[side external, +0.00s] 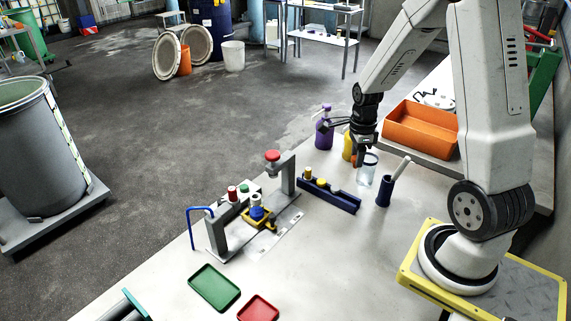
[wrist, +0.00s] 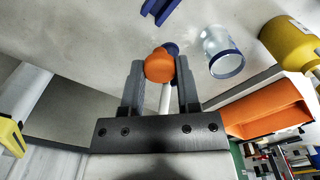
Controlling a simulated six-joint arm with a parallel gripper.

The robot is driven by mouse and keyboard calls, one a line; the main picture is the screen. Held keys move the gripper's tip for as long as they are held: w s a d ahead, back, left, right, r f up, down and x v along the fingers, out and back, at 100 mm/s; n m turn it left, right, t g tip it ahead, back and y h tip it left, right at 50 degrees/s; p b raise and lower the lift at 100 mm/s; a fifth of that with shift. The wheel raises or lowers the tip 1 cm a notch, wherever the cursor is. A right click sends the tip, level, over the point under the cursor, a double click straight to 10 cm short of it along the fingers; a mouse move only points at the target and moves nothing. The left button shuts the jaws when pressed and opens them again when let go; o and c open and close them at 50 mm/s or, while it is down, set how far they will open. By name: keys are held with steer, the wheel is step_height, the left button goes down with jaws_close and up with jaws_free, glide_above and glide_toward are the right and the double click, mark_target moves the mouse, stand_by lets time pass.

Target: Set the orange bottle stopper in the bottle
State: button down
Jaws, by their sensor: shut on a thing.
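My gripper (side external: 358,152) is shut on the orange stopper (wrist: 159,65), which sits between the two fingertips in the wrist view. The stopper also shows under the gripper in the side view (side external: 355,160). A clear vessel with a blue rim (side external: 366,171) stands upright on the table close to the gripper, slightly right of and below it in the picture. In the wrist view this vessel (wrist: 217,46) is right of the stopper and apart from it. A yellow bottle (side external: 347,146) is partly hidden behind the gripper, and a purple bottle (side external: 323,133) stands left of it.
A dark blue holder with a white stick (side external: 384,191) stands right of the vessel. The grey column stand (side external: 286,178) is further left. An orange bin (side external: 420,127) sits behind right. Green (side external: 214,287) and red trays lie in front.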

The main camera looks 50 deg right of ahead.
step_height(320, 180, up, 10)
steer(key=r, duration=0.1)
steer(key=w+a+n, duration=0.2)
steer(key=w+a, duration=0.4)
steer(key=w, duration=0.3)
steer(key=w+a+n, duration=0.4)
steer(key=w+a, duration=0.5)
steer(key=a, duration=0.5)
step_height(320, 180, down, 12)
steer(key=shift+a, duration=0.25)
steer(key=shift+f, duration=1.8)
steer(key=shift+f, duration=1.4)
stand_by(1.2)
